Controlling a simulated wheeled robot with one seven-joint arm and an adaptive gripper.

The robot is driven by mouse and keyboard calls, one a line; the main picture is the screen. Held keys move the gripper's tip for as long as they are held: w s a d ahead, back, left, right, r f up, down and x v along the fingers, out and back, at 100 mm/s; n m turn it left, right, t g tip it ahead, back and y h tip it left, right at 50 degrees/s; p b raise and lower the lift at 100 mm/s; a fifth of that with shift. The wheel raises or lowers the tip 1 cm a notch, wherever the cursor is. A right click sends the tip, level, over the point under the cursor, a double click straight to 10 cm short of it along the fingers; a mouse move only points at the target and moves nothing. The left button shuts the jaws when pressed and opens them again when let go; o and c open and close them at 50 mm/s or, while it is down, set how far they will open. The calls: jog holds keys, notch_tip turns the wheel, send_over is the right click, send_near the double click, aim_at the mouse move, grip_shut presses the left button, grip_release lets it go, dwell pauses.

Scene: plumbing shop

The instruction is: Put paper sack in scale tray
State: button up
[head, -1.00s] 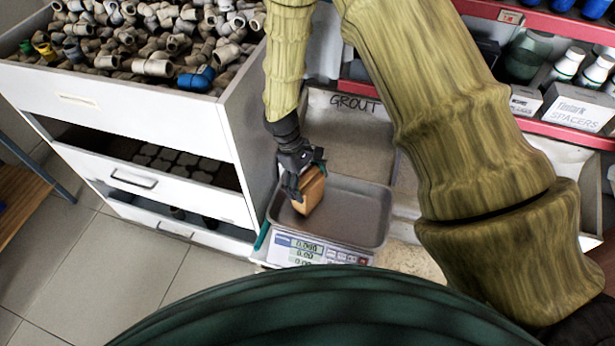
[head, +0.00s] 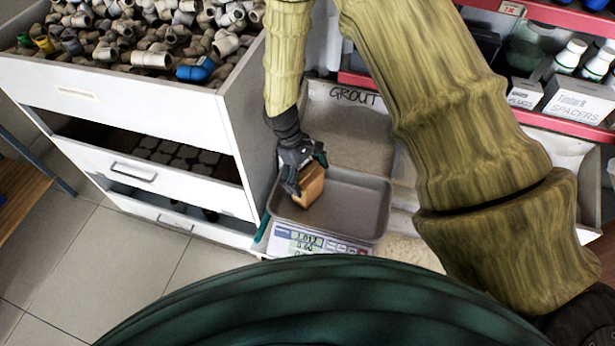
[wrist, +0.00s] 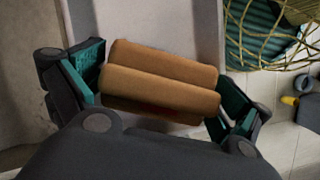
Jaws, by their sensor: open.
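The paper sack (head: 311,187) is a brown block that stands in the left part of the grey scale tray (head: 352,210). My gripper (head: 303,174) is open around the top of the sack, with its arm reaching down from above. In the wrist view the sack (wrist: 160,82) lies between the two green-padded fingers of my gripper (wrist: 162,92), close to both. The scale display (head: 303,243) shows lit digits that look like a little over 1. The sack's underside is hidden.
A white drawer cabinet (head: 235,150) heaped with pipe fittings stands close to the left of the scale. Behind the tray is a bin marked GROUT (head: 355,130). Red shelves (head: 560,118) with bottles and boxes are at the right. Floor at the left is clear.

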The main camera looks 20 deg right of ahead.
aim_at(304, 169)
jog(key=shift+b+v, duration=0.3)
jog(key=shift+v, duration=3.55)
jog(key=shift+d, duration=0.1)
